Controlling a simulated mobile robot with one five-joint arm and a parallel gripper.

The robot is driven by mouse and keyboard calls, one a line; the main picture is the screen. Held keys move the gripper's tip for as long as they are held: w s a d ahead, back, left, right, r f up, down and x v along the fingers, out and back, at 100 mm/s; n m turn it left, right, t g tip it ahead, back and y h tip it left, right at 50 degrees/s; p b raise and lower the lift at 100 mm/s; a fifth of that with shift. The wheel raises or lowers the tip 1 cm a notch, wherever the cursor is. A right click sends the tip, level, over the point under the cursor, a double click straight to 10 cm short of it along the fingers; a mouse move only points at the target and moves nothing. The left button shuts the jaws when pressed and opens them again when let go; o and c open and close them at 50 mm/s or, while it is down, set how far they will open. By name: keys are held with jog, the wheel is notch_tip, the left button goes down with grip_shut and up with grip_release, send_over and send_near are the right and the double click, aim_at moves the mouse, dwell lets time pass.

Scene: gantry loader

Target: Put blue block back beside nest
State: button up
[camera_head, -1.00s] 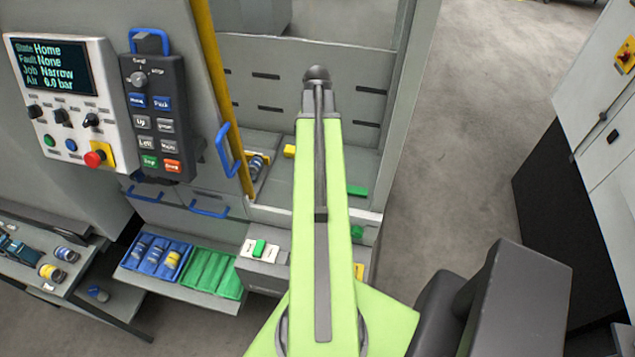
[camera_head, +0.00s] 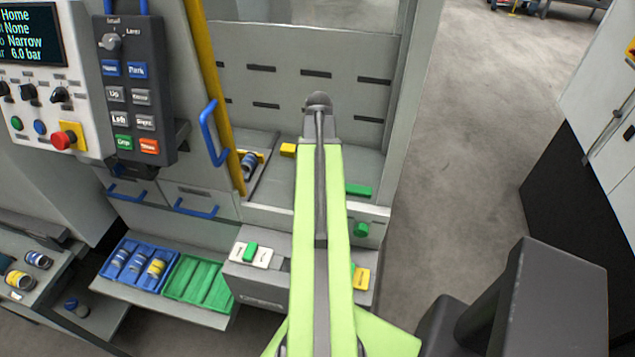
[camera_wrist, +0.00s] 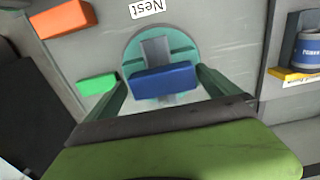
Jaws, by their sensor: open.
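The blue block (camera_wrist: 165,82) shows in the wrist view, lying across the front of the round teal nest (camera_wrist: 134,50) with a grey slot in its middle. A "Nest" label (camera_wrist: 147,9) appears upside down behind it. My gripper (camera_wrist: 162,80) is open, with one finger on each side of the blue block. I cannot tell whether the fingers touch it or how high it sits. In the head view my arm covers the nest, the blue block and the gripper.
In the wrist view a green block (camera_wrist: 97,83) lies just left of my left finger, and an orange block (camera_wrist: 65,18) lies farther off. A holder with a blue cylinder (camera_wrist: 306,52) stands right. In the head view a blue tray (camera_head: 134,282) and green tray (camera_head: 199,291) sit lower left.

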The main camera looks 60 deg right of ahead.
jog(key=c, duration=1.5)
jog(key=shift+o, duration=0.2)
jog(key=shift+r+p, duration=0.35)
jog(key=shift+p, duration=0.3)
notch_tip(320, 180, up, 4)
jog(key=p, duration=0.3)
jog(key=shift+f+p, duration=0.1)
jog(key=shift+p, duration=0.3)
jog(key=s+d+r+p, duration=0.1)
jog(key=s+r+p, duration=0.5)
jog(key=s, duration=0.5)
jog(key=shift+s+r, duration=0.2)
jog(key=shift+s, duration=0.15)
